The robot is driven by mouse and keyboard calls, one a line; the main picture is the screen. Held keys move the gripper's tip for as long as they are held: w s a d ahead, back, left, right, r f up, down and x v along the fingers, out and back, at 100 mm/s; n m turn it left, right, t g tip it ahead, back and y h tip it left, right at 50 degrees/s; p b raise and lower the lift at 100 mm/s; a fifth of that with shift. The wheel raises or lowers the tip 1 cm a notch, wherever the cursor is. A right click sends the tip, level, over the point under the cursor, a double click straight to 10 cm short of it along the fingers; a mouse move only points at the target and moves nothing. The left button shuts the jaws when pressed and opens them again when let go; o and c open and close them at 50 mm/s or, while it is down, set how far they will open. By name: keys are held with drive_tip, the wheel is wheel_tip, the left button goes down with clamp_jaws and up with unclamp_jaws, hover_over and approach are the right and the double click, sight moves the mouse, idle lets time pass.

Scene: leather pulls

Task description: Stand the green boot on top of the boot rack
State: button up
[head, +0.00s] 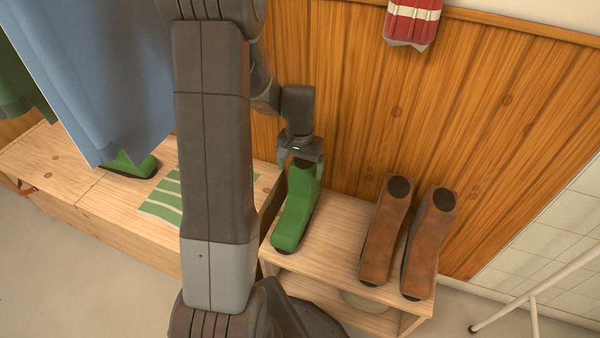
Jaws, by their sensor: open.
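The green boot (295,211) stands upright on the left part of the wooden boot rack's top (337,228), its toe pointing toward the front. My gripper (302,165) is open at the top of the boot's shaft, with its fingers on either side of it. I cannot tell whether the fingers touch the boot. Another green boot (134,165) shows partly on the bench at the left, its upper part hidden behind hanging blue cloth.
Two brown boots (384,232) (429,242) stand on the right of the rack top. A bench (105,205) with a green striped cloth (163,199) lies left. A wood-panelled wall (350,110) rises behind. A white rail (535,297) is at right. Red padding (412,22) hangs above.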

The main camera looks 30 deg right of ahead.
wheel_tip(320, 180, up, 8)
drive_tip(key=shift+f+p, duration=0.1)
drive_tip(key=shift+p, duration=0.65)
